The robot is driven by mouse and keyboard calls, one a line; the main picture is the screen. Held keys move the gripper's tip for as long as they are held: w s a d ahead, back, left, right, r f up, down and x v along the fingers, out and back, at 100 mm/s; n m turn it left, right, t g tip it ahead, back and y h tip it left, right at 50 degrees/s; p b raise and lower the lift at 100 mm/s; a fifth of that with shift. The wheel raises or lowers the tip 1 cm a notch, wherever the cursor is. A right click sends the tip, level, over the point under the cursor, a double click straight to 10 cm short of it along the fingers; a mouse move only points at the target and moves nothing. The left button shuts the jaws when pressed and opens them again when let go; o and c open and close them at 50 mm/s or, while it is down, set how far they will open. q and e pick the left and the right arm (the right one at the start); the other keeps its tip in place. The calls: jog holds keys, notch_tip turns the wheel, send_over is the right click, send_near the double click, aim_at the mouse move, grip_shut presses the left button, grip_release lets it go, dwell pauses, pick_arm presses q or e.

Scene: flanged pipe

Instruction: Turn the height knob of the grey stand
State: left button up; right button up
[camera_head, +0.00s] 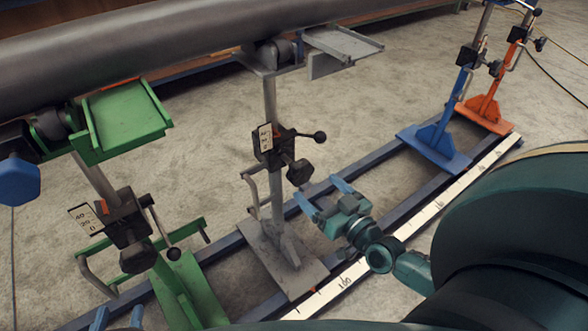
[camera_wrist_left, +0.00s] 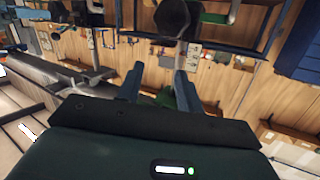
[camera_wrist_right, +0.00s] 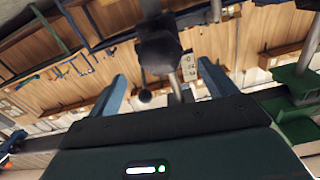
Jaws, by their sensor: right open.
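The grey stand (camera_head: 272,195) stands upright mid-picture in the head view. Its black height knob (camera_head: 299,172) sticks out from the clamp block, below a ball-ended lever (camera_head: 320,137) and beside a white scale (camera_head: 265,138). My right gripper (camera_head: 322,199) is open and empty, below and right of the knob and apart from it. In the right wrist view the knob (camera_wrist_right: 158,50) shows beyond and between the spread fingers. My left gripper (camera_head: 119,318) is partly cut off at the bottom left; its fingers are apart and empty in the left wrist view (camera_wrist_left: 158,88).
A green stand (camera_head: 180,285) with its own black knob (camera_head: 138,258) is at left. Blue (camera_head: 440,140) and orange (camera_head: 490,105) stands are at right. A large grey pipe (camera_head: 150,40) runs above. Rails (camera_head: 345,262) lie on the floor. My arm covers the lower right.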

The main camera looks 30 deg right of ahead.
aim_at(304, 176)
jog(key=w, duration=0.3)
jog(key=w+b, duration=0.1)
jog(key=w, duration=0.5)
jog(key=shift+a, duration=0.35)
pick_arm(q)
jog(key=shift+w+d+r+m+t+h, duration=0.1)
jog(key=shift+d+m+t+h, duration=0.1)
jog(key=shift+m+t+h, duration=0.3)
pick_arm(e)
jog(key=shift+w, duration=0.3)
jog(key=shift+c, duration=0.2)
jog(key=c, duration=0.9)
